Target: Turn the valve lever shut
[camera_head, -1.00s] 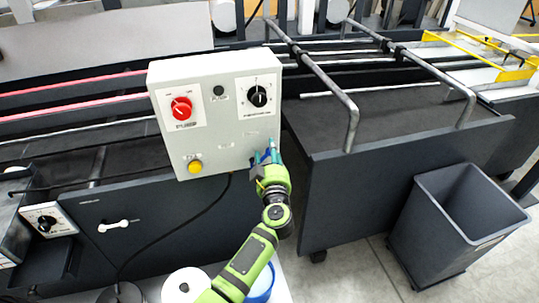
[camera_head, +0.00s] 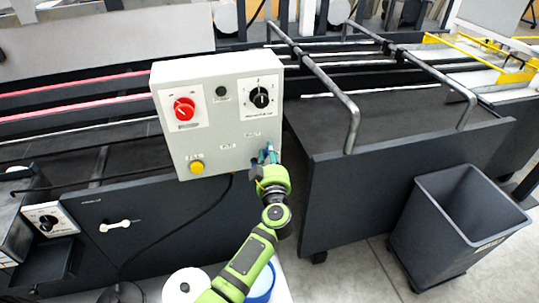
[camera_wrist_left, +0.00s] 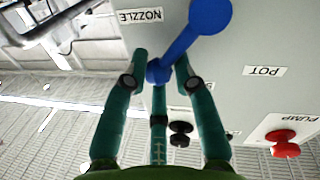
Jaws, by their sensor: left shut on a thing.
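The blue valve lever (camera_wrist_left: 188,42) is on the grey face of the control box (camera_head: 224,132). In the left wrist view it slants from a round end at the top right to a small knob-like end between my fingers. My left gripper (camera_wrist_left: 160,66) is shut on that lower end, with teal fingers on either side. In the head view my left gripper (camera_head: 267,157) is at the box's lower right corner and hides most of the lever. A NOZZLE label is left of the lever and a POT label is right of it in the wrist view. My right gripper is not in view.
The box also carries a red knob (camera_head: 184,108), a black dial (camera_head: 260,97) and a yellow button (camera_head: 197,167). A bent metal rail (camera_head: 322,75) stands to the right. A dark bin (camera_head: 450,225) is on the floor at right. A white roll (camera_head: 185,286) is below.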

